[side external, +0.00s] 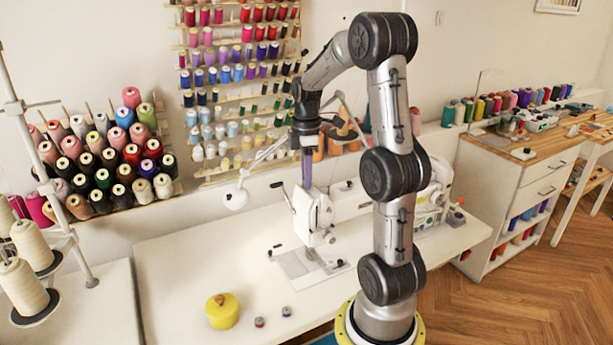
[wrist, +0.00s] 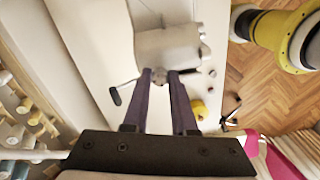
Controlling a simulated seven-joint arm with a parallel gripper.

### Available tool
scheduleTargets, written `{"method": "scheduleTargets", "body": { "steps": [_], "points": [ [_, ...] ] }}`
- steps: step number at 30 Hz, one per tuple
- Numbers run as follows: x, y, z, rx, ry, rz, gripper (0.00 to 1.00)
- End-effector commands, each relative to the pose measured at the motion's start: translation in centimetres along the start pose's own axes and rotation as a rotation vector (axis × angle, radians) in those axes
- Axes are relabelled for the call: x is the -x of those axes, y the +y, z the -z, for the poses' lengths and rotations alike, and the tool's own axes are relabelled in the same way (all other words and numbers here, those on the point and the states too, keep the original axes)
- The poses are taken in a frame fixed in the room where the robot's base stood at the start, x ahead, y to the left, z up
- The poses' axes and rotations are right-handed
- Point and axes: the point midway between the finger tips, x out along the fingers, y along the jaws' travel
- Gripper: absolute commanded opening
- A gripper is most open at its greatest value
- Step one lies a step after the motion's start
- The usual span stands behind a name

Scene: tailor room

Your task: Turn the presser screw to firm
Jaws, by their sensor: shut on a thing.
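The white sewing machine (side external: 313,216) stands on the white table, and its head also shows in the wrist view (wrist: 168,46). My gripper (side external: 307,187) points straight down at the top of the machine head. In the wrist view my gripper's two dark purple fingers (wrist: 161,76) close around a small greyish knob (wrist: 160,80) at the edge of the head, which looks like the presser screw. The fingers hide most of it, and its turn position cannot be read. In the side view the screw is hidden by the fingers.
A yellow tin (side external: 222,311) and two small bobbins (side external: 259,322) (side external: 286,311) sit at the table's front. A white lamp (side external: 236,199) stands close to the left of the machine. Thread racks (side external: 105,155) line the wall. The table's left part is clear.

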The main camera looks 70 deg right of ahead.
Motion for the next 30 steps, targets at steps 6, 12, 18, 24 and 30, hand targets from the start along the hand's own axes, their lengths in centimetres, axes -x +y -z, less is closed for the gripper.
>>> {"method": "scheduleTargets", "body": {
  "steps": [6,12,18,24,30],
  "points": [
    [0.07,0.0,0.0,-0.038,0.0,-0.001,0.0],
    [0.07,-0.01,-0.01,-0.146,0.0,0.0,0.0],
    [0.07,-0.04,-0.01,-0.316,0.0,0.0,0.0],
    [0.1,-0.04,-0.01,-0.507,0.0,-0.001,0.0],
    [0.11,-0.03,-0.01,-0.696,0.0,-0.001,0.0]
  ]
}}
